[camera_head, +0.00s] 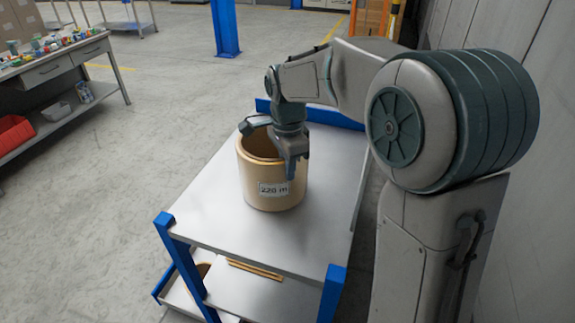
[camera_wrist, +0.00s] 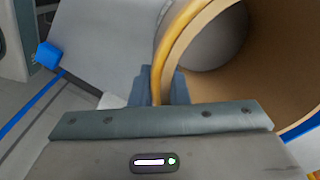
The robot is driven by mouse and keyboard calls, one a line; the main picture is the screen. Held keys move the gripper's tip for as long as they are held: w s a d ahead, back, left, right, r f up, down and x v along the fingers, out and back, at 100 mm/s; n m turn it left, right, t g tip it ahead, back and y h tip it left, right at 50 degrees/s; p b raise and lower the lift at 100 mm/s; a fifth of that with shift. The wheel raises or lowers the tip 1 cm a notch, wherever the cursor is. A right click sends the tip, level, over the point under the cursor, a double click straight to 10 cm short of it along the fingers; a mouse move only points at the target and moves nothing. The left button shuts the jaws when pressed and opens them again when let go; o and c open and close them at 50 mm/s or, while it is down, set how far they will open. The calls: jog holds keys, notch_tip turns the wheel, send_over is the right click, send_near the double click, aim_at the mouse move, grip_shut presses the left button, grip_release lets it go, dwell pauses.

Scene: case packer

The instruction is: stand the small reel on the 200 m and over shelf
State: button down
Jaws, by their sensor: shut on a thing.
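A tan, hollow reel (camera_head: 255,185) with a label reading 220 m stands upright on the top shelf of a blue-posted metal rack (camera_head: 220,232). My gripper (camera_head: 291,168) is over the near right part of its rim, one finger outside the wall above the label. In the wrist view the reel's wall (camera_wrist: 172,45) runs down between the fingers of my gripper (camera_wrist: 160,88), and its open inside shows at the right. The gripper is shut on this wall. No shelf label for 200 m and over is readable.
A workbench (camera_head: 75,60) with small items and a red bin (camera_head: 14,134) stands at the left. A wall is close on the right. Open floor lies left of the rack.

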jog(key=c, duration=1.4)
grip_release()
notch_tip(320, 180, up, 12)
jog(key=shift+s+r+b, duration=0.1)
jog(key=shift+r+b, duration=0.05)
jog(key=shift+b, duration=0.2)
jog(key=s+d+f+n+t, duration=0.1)
jog(key=s+d+f+n, duration=0.2)
jog(key=s, duration=0.3)
jog(key=s+d+f+n+t, duration=0.1)
jog(key=s+d+f+n, duration=0.3)
jog(key=s+n, duration=0.2)
jog(key=s+d+f+n+t, duration=0.1)
jog(key=s+d+f+n, duration=0.3)
jog(key=s, duration=0.4)
jog(key=shift+s+d+t, duration=0.2)
jog(key=shift+d+t, duration=0.15)
jog(key=shift+t, duration=0.05)
